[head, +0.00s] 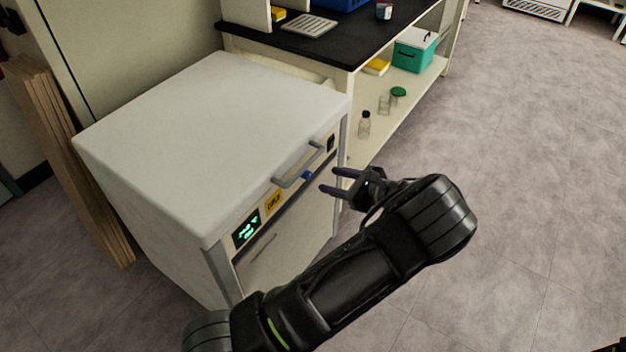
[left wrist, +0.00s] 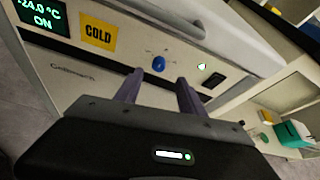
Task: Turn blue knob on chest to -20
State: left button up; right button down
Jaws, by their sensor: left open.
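The white chest (head: 205,135) stands at the left in the head view, with a handle on its front edge. The blue knob (head: 307,175) is on its front panel, and it also shows in the left wrist view (left wrist: 158,64). My left gripper (head: 328,180) is open in front of the panel, its two fingers pointing at the knob. In the left wrist view the fingertips (left wrist: 160,76) lie to either side of and below the knob, apart from it. The display (left wrist: 42,14) reads -24.0 °C ON. My right gripper is not in view.
A yellow COLD label (left wrist: 98,36) sits between display and knob; a green light (left wrist: 201,67) and a black switch (left wrist: 214,80) are right of the knob. A black-topped bench (head: 340,45) with a shelf of glassware and a teal box (head: 412,55) stands behind.

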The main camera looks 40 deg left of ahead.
aim_at(309, 176)
pick_arm(q)
jog(key=shift+a+f, duration=0.1)
jog(key=shift+a, duration=0.05)
jog(key=x, duration=0.7)
jog(key=shift+s+a+f, duration=0.1)
jog(key=shift+a+f, duration=0.1)
jog(key=shift+a, duration=0.05)
grip_shut()
dwell(0.4)
